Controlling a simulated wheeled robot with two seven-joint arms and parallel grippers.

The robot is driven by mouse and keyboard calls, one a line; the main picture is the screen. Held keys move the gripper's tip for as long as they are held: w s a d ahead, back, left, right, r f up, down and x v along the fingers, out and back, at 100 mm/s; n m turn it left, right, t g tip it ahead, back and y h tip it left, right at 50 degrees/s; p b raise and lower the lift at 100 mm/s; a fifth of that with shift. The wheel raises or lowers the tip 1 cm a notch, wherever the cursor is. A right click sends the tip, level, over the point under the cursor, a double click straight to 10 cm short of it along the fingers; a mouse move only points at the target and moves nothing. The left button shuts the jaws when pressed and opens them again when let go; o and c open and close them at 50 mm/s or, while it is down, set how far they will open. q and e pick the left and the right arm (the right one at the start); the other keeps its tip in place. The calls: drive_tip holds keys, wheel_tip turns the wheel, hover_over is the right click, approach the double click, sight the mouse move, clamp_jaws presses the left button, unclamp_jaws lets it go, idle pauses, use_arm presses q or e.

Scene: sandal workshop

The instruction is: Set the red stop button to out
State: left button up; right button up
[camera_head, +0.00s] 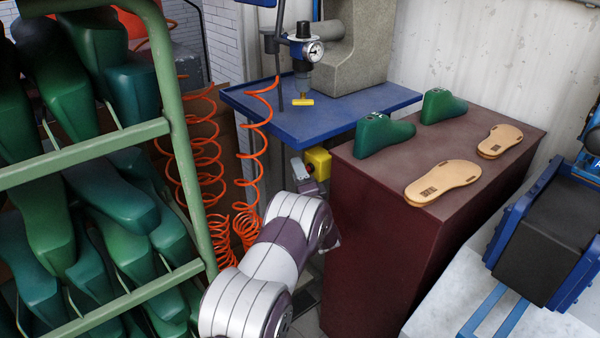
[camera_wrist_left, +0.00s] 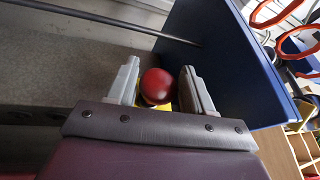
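The red stop button (camera_wrist_left: 156,86) is a round red knob on a yellow box. In the left wrist view it sits between the two grey fingers of my left gripper (camera_wrist_left: 158,88). The fingers stand apart, one on each side of the knob, with a narrow gap showing on the right; whether the left finger touches it I cannot tell. In the head view the yellow box (camera_head: 318,161) is below the blue table's front edge, with my left gripper (camera_head: 307,171) right at it. The red knob is not clearly visible there. My right gripper is not in view.
The blue table (camera_head: 345,122) carries a grey machine with a gauge (camera_head: 314,51). A dark red cabinet (camera_head: 375,235) with green lasts and tan soles stands close right of my arm. Orange coiled hoses (camera_head: 262,130) and a green rack (camera_head: 165,90) of lasts are to the left.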

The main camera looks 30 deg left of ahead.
use_arm(q)
drive_tip(key=p+v, duration=0.2)
drive_tip(key=v, duration=1)
drive_tip(key=shift+s+d+p, duration=0.25)
drive_tip(key=shift+p, duration=0.05)
drive_tip(key=shift+f, duration=0.1)
